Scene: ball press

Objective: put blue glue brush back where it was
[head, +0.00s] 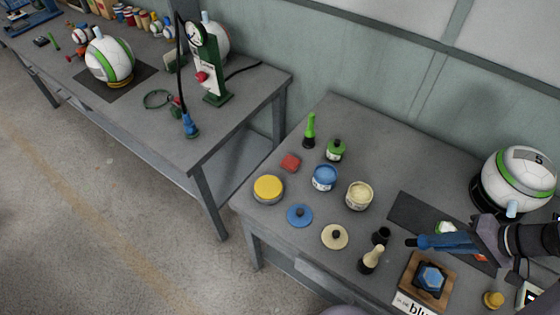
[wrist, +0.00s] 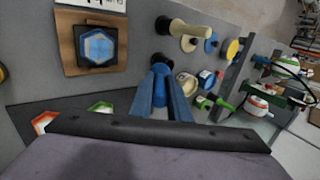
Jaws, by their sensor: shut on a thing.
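My gripper (head: 428,242), with blue fingers, reaches in from the right in the head view. It is shut on the blue glue brush (wrist: 160,88), which shows between the fingers in the wrist view; its lower end is hard to make out. An empty-looking short black holder (head: 381,236) stands on the table just left of the fingertips. In the wrist view the holder (wrist: 163,57) lies just beyond them; the brush appears apart from it in the head view. The open blue glue jar (head: 324,179) stands farther left, with its blue lid (head: 300,215) on the table.
The cream brush (head: 373,255) stands in a black holder close beside the empty one. A wooden block with a blue hexagon (head: 430,279) lies in front of the gripper. A ball (head: 520,178) sits behind. Cream jar (head: 359,195), green brush (head: 310,128) and yellow tin (head: 268,188) stand left.

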